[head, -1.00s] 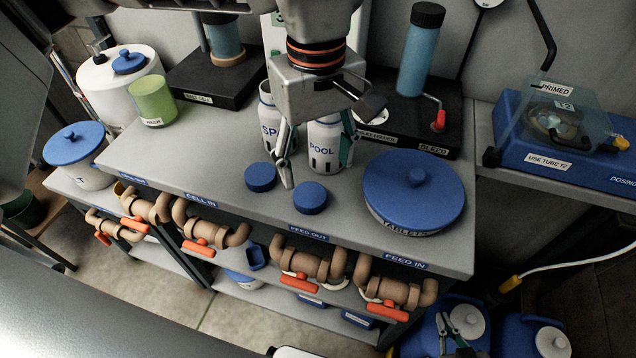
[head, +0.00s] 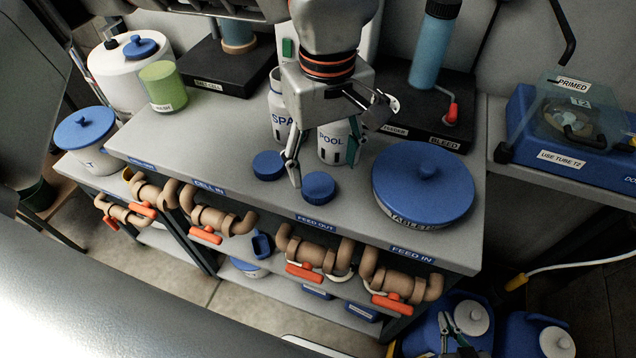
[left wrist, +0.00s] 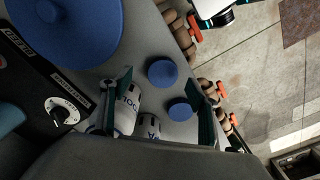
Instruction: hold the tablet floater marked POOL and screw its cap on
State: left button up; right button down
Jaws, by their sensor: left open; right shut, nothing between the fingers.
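The white POOL floater (head: 335,148) stands upright on the bench, open slots near its base; its top is hidden behind my left gripper (head: 325,156). That gripper is open, pointing down, one finger by the floater's right side, the other in front of its left. In the left wrist view, the POOL floater (left wrist: 127,108) is between the open fingers, close to one; contact is unclear. The white SPA floater (head: 280,120) stands to its left. Two blue caps, a left one (head: 268,165) and a right one (head: 318,187), lie in front. My right gripper (head: 448,325) is shut and empty, low at right.
A large blue-lidded TABLETS tub (head: 422,185) stands right of the caps. Behind it is a black feeder base (head: 425,120). A green cup (head: 163,85) stands at left. Pipes with orange valve handles (head: 305,271) run below the bench's front edge. Blue containers (head: 455,318) are below right.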

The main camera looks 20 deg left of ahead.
aim_at(318, 184)
pick_arm(q)
jog(key=f, duration=0.2)
jog(key=a+f, duration=0.1)
jog(key=f, duration=0.1)
jog(key=shift+a+f, duration=0.15)
jog(key=shift+f, duration=0.05)
jog(key=shift+w+f, duration=0.1)
jog(key=shift+f, duration=0.3)
jog(key=c, duration=0.9)
notch_tip(318, 184, up, 20)
jog(key=shift+r+p, duration=0.1)
jog(key=shift+p, duration=0.8)
